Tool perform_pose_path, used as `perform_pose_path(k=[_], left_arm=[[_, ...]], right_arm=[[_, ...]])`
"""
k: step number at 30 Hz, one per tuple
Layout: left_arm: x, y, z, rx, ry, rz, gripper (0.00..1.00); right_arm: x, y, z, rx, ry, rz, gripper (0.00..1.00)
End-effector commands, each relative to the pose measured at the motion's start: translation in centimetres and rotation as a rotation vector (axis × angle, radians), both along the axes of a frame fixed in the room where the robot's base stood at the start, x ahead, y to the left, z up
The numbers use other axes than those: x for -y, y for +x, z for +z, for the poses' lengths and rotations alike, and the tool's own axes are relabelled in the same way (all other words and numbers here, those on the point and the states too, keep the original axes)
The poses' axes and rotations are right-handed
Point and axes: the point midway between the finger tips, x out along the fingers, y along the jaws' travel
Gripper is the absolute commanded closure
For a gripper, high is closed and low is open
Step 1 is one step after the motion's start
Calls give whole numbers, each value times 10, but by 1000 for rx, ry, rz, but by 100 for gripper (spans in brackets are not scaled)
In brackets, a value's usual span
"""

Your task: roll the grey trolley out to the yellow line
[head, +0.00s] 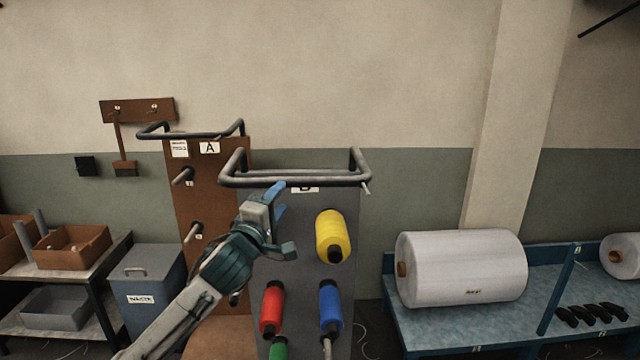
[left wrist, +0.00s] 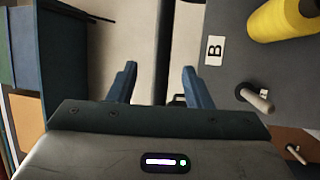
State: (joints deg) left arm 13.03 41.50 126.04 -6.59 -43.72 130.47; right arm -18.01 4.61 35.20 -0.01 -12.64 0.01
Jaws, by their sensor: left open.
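The grey trolley (head: 300,220) stands against the wall, an upright panel with a "B" label and several coloured bobbins on pegs. Its bent tube handle (head: 300,180) runs across the top. In the left wrist view, a dark bar that looks like the handle (left wrist: 164,50) lines up between the two blue fingers (left wrist: 160,85); contact cannot be told. The grey panel (left wrist: 235,70) is to the right there. The yellow line and my right gripper are not in view.
A brown trolley (head: 210,165) labelled "A" stands close on the left, with its own handle. Further left are a lidded waste bin (head: 148,290) and a shelf with boxes (head: 70,250). A blue bench (head: 450,325) with a large white roll (head: 460,268) is on the right.

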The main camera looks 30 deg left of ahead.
Motion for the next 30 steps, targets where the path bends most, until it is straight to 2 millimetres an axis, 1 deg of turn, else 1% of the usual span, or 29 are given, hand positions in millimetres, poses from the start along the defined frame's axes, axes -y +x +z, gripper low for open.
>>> perform_pose_path(k=[2,5,8,9,12,17,21,25,30], left_arm=[[-2,1,2,1,1,3,55],[-4,10,5,2,-4,3,55],[-5,24,10,2,-6,3,55],[-7,32,12,1,-8,4,55],[-9,52,17,1,-8,4,55],[-13,80,21,1,-5,2,55],[-16,95,21,1,-2,3,55],[-17,102,21,1,-1,3,55],[-17,104,20,2,0,2,55]], right_arm=[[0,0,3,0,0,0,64],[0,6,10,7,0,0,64],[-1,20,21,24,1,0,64],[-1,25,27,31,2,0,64],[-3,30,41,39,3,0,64],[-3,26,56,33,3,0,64],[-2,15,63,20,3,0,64],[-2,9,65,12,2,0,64],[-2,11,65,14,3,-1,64]])
